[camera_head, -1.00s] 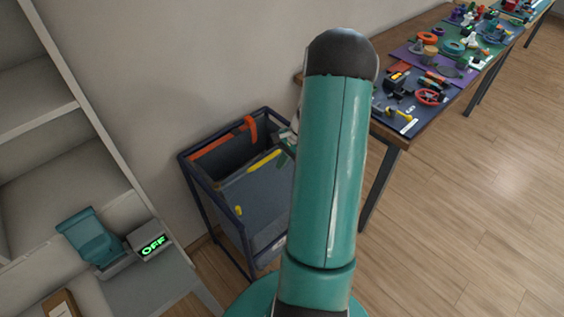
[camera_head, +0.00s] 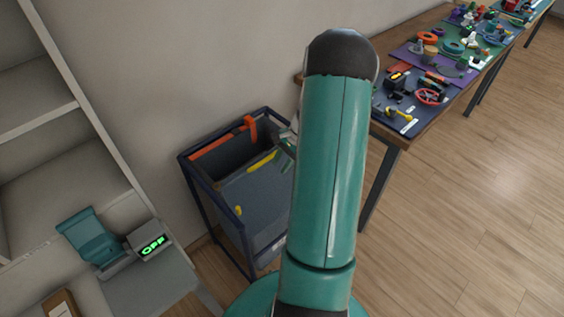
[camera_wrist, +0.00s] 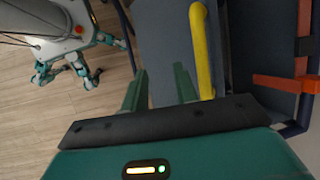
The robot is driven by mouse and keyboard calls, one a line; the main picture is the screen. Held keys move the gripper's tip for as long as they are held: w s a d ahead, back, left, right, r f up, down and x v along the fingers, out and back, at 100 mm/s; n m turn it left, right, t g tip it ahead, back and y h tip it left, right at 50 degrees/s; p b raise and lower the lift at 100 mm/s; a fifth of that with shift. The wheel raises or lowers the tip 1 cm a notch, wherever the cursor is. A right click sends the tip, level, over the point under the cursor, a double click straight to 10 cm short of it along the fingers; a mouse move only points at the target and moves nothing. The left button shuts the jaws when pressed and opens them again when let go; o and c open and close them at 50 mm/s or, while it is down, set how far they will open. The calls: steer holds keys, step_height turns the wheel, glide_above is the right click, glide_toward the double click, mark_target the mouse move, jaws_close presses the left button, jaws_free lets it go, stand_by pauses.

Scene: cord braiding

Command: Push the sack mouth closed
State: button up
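The sack (camera_head: 258,198) is a grey-blue cloth bag hung in a dark blue frame, with its mouth open at the top. A yellow strip (camera_head: 262,162) lies along its near rim, and an orange strip (camera_head: 210,146) runs along the far rim. My gripper (camera_wrist: 160,86) has two green fingers spread apart, with nothing seen between them. The yellow strip (camera_wrist: 201,50) shows just beside the right finger; I cannot tell if they touch. In the head view, my arm hides most of the gripper at the sack's right end.
A dark blue frame (camera_head: 191,187) surrounds the sack. A wooden table (camera_head: 395,138) with tools and parts stands to the right. The floor at right is clear.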

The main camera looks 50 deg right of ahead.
steer(key=shift+o, duration=0.4)
steer(key=v, duration=1.4)
steer(key=shift+w, duration=0.15)
